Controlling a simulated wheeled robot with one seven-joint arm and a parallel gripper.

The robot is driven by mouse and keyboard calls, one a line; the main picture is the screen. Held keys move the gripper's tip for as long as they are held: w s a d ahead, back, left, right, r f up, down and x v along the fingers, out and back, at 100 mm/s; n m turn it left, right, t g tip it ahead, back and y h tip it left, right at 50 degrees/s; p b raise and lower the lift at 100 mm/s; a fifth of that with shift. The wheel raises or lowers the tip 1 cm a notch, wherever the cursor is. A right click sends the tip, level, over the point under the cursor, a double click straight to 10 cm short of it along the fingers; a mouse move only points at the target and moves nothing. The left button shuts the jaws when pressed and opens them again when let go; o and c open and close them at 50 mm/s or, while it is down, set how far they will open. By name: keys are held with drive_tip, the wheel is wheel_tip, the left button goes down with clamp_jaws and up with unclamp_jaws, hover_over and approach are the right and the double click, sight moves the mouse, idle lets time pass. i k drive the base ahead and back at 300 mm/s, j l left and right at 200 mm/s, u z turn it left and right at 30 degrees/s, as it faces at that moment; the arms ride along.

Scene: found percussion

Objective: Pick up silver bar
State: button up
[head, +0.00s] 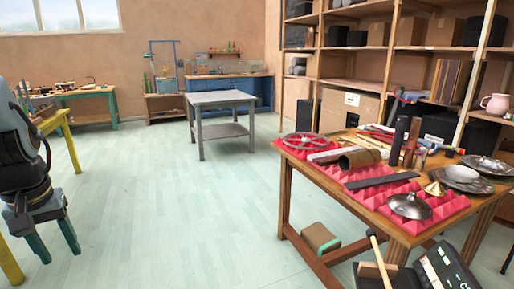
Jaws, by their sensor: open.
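A pale silver-looking bar (335,154) lies on red pyramid foam (345,172) on the wooden table at the right. It is near the table's left end, beside a brown tube. A darker grey flat bar (383,181) lies nearer the front on the same foam; I cannot be sure from colour alone which one is the silver bar. Part of what looks like my arm shows at the left edge, well away from the table. My gripper's fingertips are not visible.
A box (320,238) sits underneath. A grey table (220,98) stands farther back. The middle floor is clear.

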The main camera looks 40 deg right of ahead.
sight(338, 152)
drive_tip(key=i+z, duration=0.3)
drive_tip(key=i, duration=0.25)
drive_tip(key=i+j+z, duration=0.1)
drive_tip(key=i+z, duration=0.2)
drive_tip(key=i, duration=0.25)
drive_tip(key=i+j+z, duration=0.25)
drive_tip(key=i, duration=0.25)
drive_tip(key=i+l+z, duration=0.15)
drive_tip(key=i+z, duration=0.7)
drive_tip(key=z, duration=0.15)
drive_tip(key=i+l, duration=0.2)
drive_tip(key=i, duration=0.2)
drive_tip(key=i+l+z, duration=0.1)
drive_tip(key=i, duration=0.3)
drive_tip(key=i+l, duration=0.3)
drive_tip(key=i+z, duration=0.05)
drive_tip(key=i, duration=0.05)
